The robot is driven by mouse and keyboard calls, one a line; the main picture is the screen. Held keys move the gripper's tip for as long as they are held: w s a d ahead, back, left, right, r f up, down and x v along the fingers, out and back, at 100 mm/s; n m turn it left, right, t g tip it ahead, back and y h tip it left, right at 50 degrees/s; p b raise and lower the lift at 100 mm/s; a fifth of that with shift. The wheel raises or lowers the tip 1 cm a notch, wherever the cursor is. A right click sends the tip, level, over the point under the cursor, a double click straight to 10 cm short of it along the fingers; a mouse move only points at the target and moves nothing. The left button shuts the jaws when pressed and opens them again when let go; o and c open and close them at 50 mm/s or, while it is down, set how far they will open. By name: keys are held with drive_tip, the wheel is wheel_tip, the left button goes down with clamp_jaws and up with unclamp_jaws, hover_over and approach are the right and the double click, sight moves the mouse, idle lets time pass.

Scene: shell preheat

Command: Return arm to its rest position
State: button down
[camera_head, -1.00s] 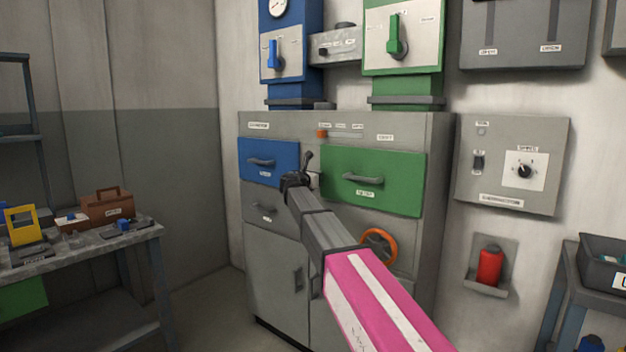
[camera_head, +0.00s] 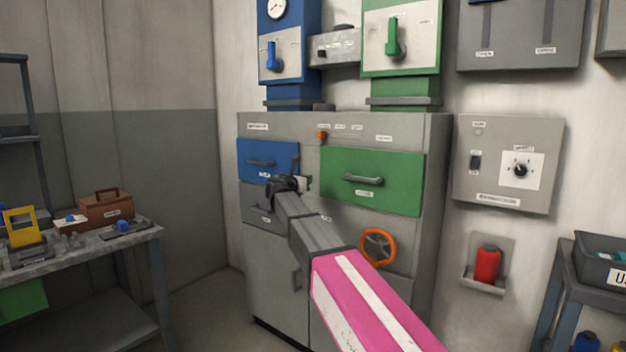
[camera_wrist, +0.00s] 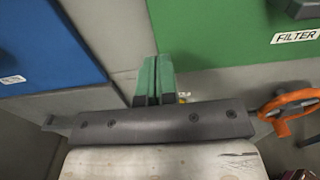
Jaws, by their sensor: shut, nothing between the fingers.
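My arm reaches from the lower right toward the grey cabinet (camera_head: 265,285), its pink and white link nearest the head camera. In the wrist view my gripper (camera_wrist: 154,80) shows two green fingers pressed together with nothing between them. In the head view its fingers are small and mostly hidden by my dark wrist, in front of the gap between the blue drawer (camera_head: 262,150) and the green drawer (camera_head: 385,193). The wrist view shows the blue drawer (camera_wrist: 45,45) at left and the green drawer (camera_wrist: 215,35) at right. I cannot tell whether the fingers touch the cabinet.
An orange handwheel (camera_head: 379,248) is on the cabinet, right of my arm. A red cylinder (camera_head: 488,265) sits in a wall holder. A workbench (camera_head: 150,234) with a brown toolbox (camera_head: 106,208) stands left. A bin (camera_head: 603,268) is at far right. Floor shows between bench and cabinet.

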drive_tip(key=v, duration=0.6)
drive_tip(key=s+d+f+m+g+y, duration=0.1)
drive_tip(key=s+d+f+m+g, duration=0.25)
drive_tip(key=d+f, duration=0.4)
drive_tip(key=s+d+f+m+g+y, duration=0.15)
drive_tip(key=s+d+f+m, duration=0.3)
drive_tip(key=f, duration=0.65)
drive_tip(key=s+d+f+m+g+y, duration=0.1)
drive_tip(key=s+d+f+m+g, duration=0.3)
drive_tip(key=f, duration=0.5)
drive_tip(key=s+d+f+m+g+y, duration=0.2)
drive_tip(key=s+d+f+m+y, duration=0.1)
drive_tip(key=s+f+m, duration=0.5)
drive_tip(key=s+d+f+m+g+y, duration=0.3)
drive_tip(key=s+f+m, duration=0.5)
drive_tip(key=s+f, duration=0.3)
drive_tip(key=shift+s+d+f+y, duration=0.2)
drive_tip(key=shift+s+d+y, duration=0.4)
drive_tip(key=shift+s+y, duration=0.2)
